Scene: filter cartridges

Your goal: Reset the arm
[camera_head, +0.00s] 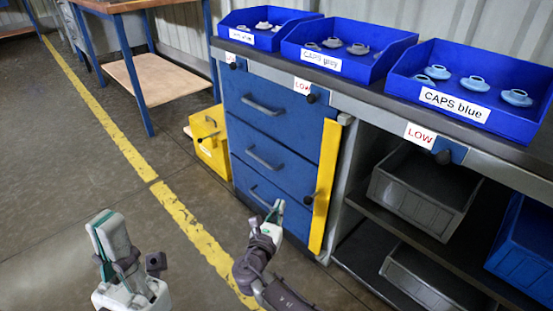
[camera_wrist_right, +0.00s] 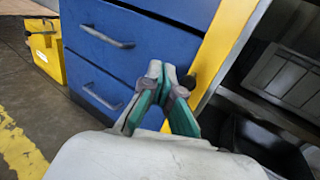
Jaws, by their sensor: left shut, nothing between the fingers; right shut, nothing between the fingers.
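My left gripper (camera_head: 106,224) is at the lower left of the head view, above the floor, shut and empty. My right gripper (camera_head: 279,206) is in front of the blue drawer cabinet (camera_head: 283,124), near its lowest drawer and left of the yellow strip (camera_head: 325,185). In the right wrist view its fingertips (camera_wrist_right: 160,68) meet, with nothing between them. The drawers look closed. I cannot tell whether the right fingertips touch the cabinet front.
Blue bins of caps, one labelled CAPS blue (camera_head: 455,101), stand on the workbench top. Grey bins (camera_head: 423,192) sit on the shelves at right. A yellow box (camera_head: 210,143) stands left of the cabinet. Floor at left is clear, with a yellow line (camera_head: 110,125).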

